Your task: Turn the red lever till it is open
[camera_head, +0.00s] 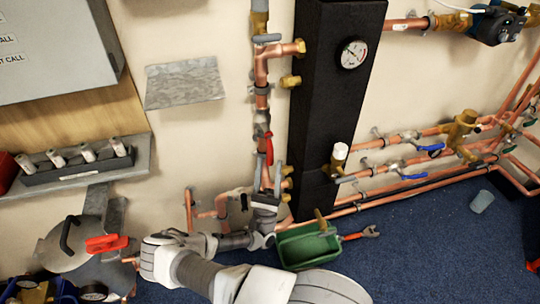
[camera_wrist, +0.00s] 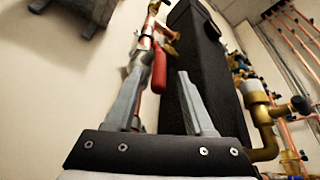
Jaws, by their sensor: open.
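The red lever (camera_head: 269,150) is on a valve in the vertical copper pipe (camera_head: 262,101), left of the black column. Its handle hangs down, close beside the pipe. My gripper (camera_head: 269,170) is just below it, pointing up, with its fingers apart. In the wrist view the red lever (camera_wrist: 159,68) appears between and beyond the two fingers of my gripper (camera_wrist: 161,74), nearer the left finger. I cannot tell whether a finger touches it. The left finger partly covers the pipe and valve.
The black column (camera_head: 335,100) with a gauge (camera_head: 353,54) stands right of the lever. Brass fittings (camera_head: 290,81) stick out beside the pipe. A green bin (camera_head: 306,246) is on the blue floor below. Another red handle (camera_head: 106,243) is at lower left. Bare wall lies left of the pipe.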

